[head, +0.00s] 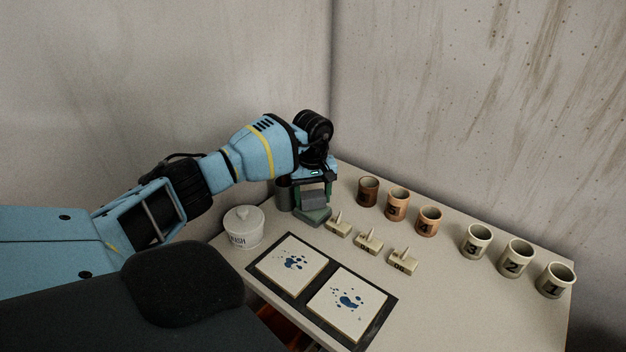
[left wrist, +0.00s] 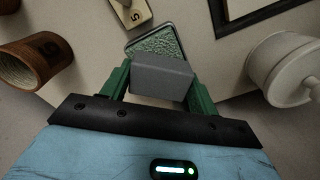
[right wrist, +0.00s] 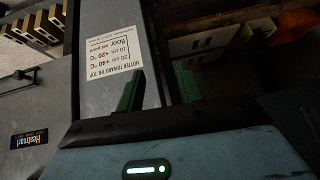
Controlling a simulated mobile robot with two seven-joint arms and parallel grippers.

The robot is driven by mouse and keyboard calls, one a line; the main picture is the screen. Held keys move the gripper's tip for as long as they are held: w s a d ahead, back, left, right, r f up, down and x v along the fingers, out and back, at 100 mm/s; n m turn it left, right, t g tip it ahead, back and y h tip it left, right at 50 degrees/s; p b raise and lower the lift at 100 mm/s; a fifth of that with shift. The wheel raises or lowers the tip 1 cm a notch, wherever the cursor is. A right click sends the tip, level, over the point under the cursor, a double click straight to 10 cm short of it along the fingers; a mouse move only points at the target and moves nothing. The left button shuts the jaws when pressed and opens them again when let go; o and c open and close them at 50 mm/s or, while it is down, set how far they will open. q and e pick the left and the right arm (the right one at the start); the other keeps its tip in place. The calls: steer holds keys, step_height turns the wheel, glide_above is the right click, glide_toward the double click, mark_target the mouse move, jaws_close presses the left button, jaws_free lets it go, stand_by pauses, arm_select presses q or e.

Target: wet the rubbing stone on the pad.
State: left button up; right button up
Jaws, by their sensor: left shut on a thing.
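The rubbing stone, a plain grey block (head: 313,199), is held between the green fingers of my left gripper (head: 314,188). It also shows in the left wrist view (left wrist: 162,76). The pad (head: 320,217), a flat green-grey tray with a speckled wet-looking top, lies on the table just below the stone. In the left wrist view the pad (left wrist: 158,42) is partly hidden behind the stone. I cannot tell whether stone and pad touch. My right gripper (right wrist: 160,88) is open and empty, away from the table, beside a grey panel with a printed label.
A white lidded jar (head: 243,229) and a dark grey cup (head: 283,194) stand close to the pad. Several numbered stamps (head: 368,243) and numbered mugs (head: 515,258) stand to the right. Two blue-spattered tiles (head: 347,306) lie in a dark frame in front.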

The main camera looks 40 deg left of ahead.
mark_target(313, 194)
steer(key=shift+s, duration=0.2)
arm_select(q)
steer(key=shift+f, duration=0.45)
arm_select(e)
steer(key=shift+s+f, duration=0.1)
steer(key=shift+f, duration=0.25)
stand_by(0.8)
arm_select(q)
steer(key=shift+f+b, duration=0.15)
steer(key=shift+b, duration=0.2)
arm_select(e)
steer(key=shift+s+f, duration=0.2)
stand_by(0.6)
steer(key=shift+r, duration=0.1)
arm_select(q)
steer(key=shift+r+p, duration=1.25)
steer(key=shift+r, duration=2.4)
arm_select(e)
steer(key=shift+t, duration=0.3)
steer(key=w+r, duration=0.2)
steer(key=r, duration=0.1)
steer(key=shift+w+r, duration=0.1)
steer(key=shift+w, duration=0.2)
arm_select(q)
steer(key=shift+f, duration=0.1)
